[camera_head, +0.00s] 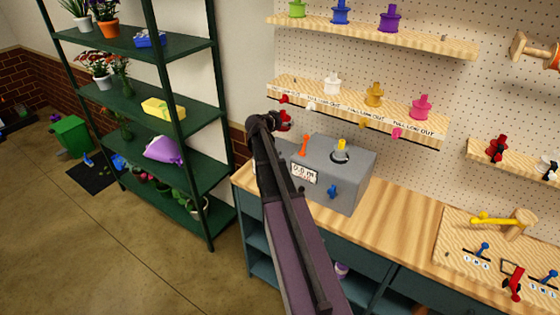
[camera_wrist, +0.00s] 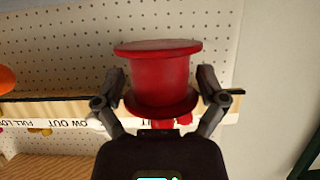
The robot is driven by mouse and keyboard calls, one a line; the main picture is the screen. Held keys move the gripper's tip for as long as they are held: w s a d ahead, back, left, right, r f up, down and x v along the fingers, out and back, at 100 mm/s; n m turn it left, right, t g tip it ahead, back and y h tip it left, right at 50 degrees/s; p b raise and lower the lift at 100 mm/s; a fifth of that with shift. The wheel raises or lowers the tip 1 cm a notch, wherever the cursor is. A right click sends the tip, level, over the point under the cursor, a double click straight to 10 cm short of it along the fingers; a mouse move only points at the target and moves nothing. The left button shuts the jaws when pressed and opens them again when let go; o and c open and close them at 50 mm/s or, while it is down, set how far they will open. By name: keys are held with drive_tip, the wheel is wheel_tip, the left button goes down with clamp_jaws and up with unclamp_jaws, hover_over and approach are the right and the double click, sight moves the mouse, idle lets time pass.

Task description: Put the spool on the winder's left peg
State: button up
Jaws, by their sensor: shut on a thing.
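A red spool (camera_wrist: 163,82) is between the two fingers of my gripper (camera_wrist: 162,90) in the wrist view, its wide flanges above and below. The fingers are shut on it and it looks near upright. In the head view my gripper (camera_head: 272,122) is in front of the shelf's left end, and only a bit of red spool (camera_head: 286,117) shows beside it. The winder is a grey box (camera_head: 346,183) on the bench, right of and below my gripper. On its top stand an orange upright piece (camera_head: 304,145) and a yellow one (camera_head: 341,147); I cannot tell which is the left peg.
A shelf (camera_head: 430,138) on the pegboard holds white, gold and pink spools behind the winder. Another shelf (camera_head: 430,41) is above it. A green rack (camera_head: 205,121) with plants stands left.

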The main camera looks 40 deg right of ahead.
drive_tip(key=shift+w+a+f+b, duration=0.15)
drive_tip(key=shift+w+f+b, duration=0.15)
drive_tip(key=shift+f+b, duration=0.4)
drive_tip(key=shift+w+a+f+b, duration=0.2)
drive_tip(key=shift+f+b, duration=0.25)
drive_tip(key=shift+f, duration=0.45)
drive_tip(key=shift+f, duration=0.1)
wheel_tip(320, 180, down, 6)
drive_tip(key=b, duration=0.6)
drive_tip(key=shift+f+b, duration=1.9)
drive_tip(key=shift+b, duration=0.1)
